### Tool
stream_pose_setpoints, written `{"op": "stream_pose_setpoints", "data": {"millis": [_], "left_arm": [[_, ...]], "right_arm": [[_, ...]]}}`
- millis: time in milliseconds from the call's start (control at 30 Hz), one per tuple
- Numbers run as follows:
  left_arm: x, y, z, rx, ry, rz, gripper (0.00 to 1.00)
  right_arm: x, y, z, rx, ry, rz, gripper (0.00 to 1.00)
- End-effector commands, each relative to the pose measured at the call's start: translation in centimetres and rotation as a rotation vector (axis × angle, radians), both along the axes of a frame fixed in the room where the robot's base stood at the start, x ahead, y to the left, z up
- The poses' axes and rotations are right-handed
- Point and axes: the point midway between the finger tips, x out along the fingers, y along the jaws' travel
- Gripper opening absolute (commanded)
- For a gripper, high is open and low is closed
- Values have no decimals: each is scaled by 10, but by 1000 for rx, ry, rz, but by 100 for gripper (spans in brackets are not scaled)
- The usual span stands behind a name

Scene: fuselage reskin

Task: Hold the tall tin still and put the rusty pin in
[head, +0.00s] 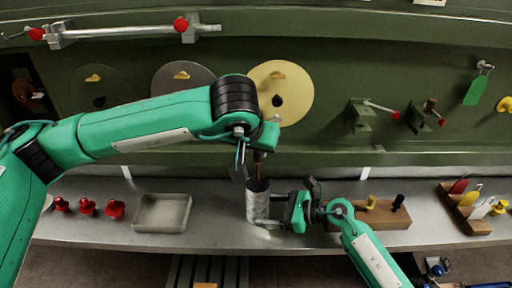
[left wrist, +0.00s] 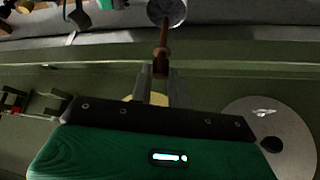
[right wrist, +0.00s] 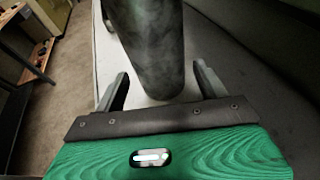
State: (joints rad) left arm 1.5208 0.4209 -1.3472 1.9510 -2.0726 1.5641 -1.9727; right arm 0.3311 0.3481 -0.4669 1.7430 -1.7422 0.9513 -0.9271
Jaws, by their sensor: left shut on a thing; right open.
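The tall grey metal tin (head: 257,206) stands upright on the bench; its open mouth also shows in the left wrist view (left wrist: 167,10). My left gripper (head: 255,152) is above the tin, shut on the rusty brown pin (left wrist: 162,48). The pin points down toward the tin's mouth; whether its tip is inside the rim is hard to tell. My right gripper (head: 275,210) comes in from the right, low at the tin. In the right wrist view the tin (right wrist: 150,45) stands between its spread fingers, with a gap visible beside each finger.
A shallow grey tray (head: 162,213) and several red knobs (head: 87,206) lie left of the tin. A wooden block (head: 378,216) with yellow and black pegs is behind my right gripper. A rack of coloured tags (head: 470,208) is far right. The green panel rises behind.

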Motion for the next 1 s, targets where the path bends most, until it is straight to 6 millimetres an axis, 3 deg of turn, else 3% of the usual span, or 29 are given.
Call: {"op": "stream_pose_setpoints", "data": {"millis": [233,600,767,1000], "left_arm": [[0,0,0,0,0,0,0],[0,0,0,0,0,0,0],[0,0,0,0,0,0,0],[0,0,0,0,0,0,0]], "right_arm": [[6,20,-6,0,0,0,74],[7,23,-8,0,0,0,74],[7,23,-8,0,0,0,44],[7,23,-8,0,0,0,42]]}}
